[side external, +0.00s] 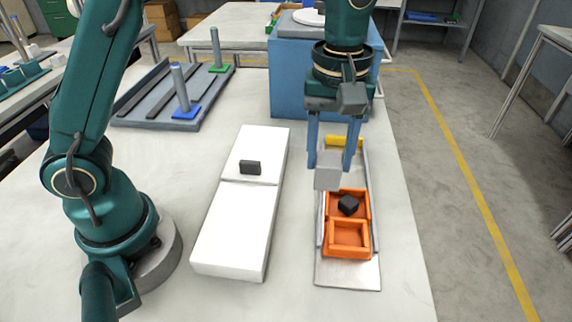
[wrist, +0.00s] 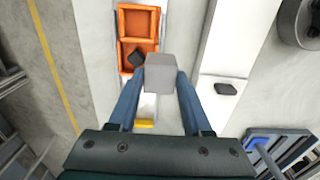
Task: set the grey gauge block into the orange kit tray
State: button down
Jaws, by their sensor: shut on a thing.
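My gripper (side external: 333,168) is shut on the grey gauge block (side external: 327,177), a plain grey block. In the wrist view the block (wrist: 160,68) sits between the blue fingertips. The orange kit tray (side external: 348,254) has two compartments and lies on a metal track. Its far compartment holds a black block (side external: 348,205); its near compartment is empty. In the side view the block is held above the table and overlaps the tray's far end. In the wrist view the tray (wrist: 137,12) shows just beyond the block.
A white two-part slab (side external: 235,225) with a dark piece (side external: 250,167) on it lies left of the track. A yellow piece (side external: 345,142) is at the track's far end. A blue box (side external: 290,85) stands behind, and a grey rack (side external: 155,105) with posts is at the back left.

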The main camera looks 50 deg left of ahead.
jog(key=shift+s+d+f, duration=0.1)
jog(key=shift+d+f, duration=1)
jog(key=shift+f, duration=0.25)
jog(key=shift+w+d+f, duration=0.1)
jog(key=shift+d+f, duration=0.95)
jog(key=shift+f, duration=0.25)
jog(key=shift+s+d+f, duration=0.1)
jog(key=shift+d+f, duration=1)
jog(key=shift+f, duration=0.25)
jog(key=shift+f, duration=0.15)
jog(key=shift+c, duration=1.7)
grip_release()
